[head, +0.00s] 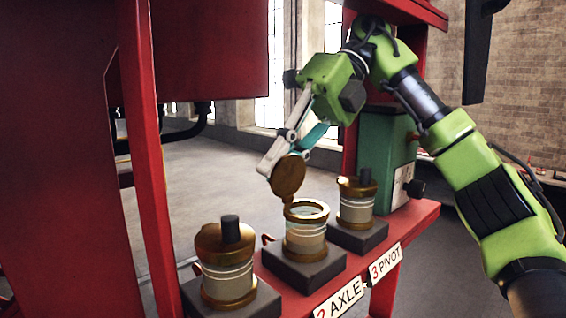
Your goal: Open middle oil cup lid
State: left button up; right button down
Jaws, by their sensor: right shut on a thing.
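The middle oil cup (306,232) stands upright on a dark block on the red shelf, by the "2 AXLE" label. Its top is open, showing a brass ring rim and pale inside. Its round brass lid (288,176) is tilted up steeply above the rim, at the cup's back left edge. My right gripper (272,168) is shut on the lid from behind and above; the lid hides part of the fingertips. The left oil cup (226,266) and the right oil cup (357,202) have their brass lids with dark knobs on. My left gripper is not in view.
The red shelf (412,222) carries the cups and a green box (385,160) at its far right end. A red upright post (148,160) and a large red panel (50,150) stand at left. Open floor lies behind the shelf.

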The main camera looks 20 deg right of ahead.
jog(key=shift+f, duration=0.1)
dwell(0.5)
jog(key=c, duration=2.1)
grip_release()
jog(key=shift+w, duration=0.1)
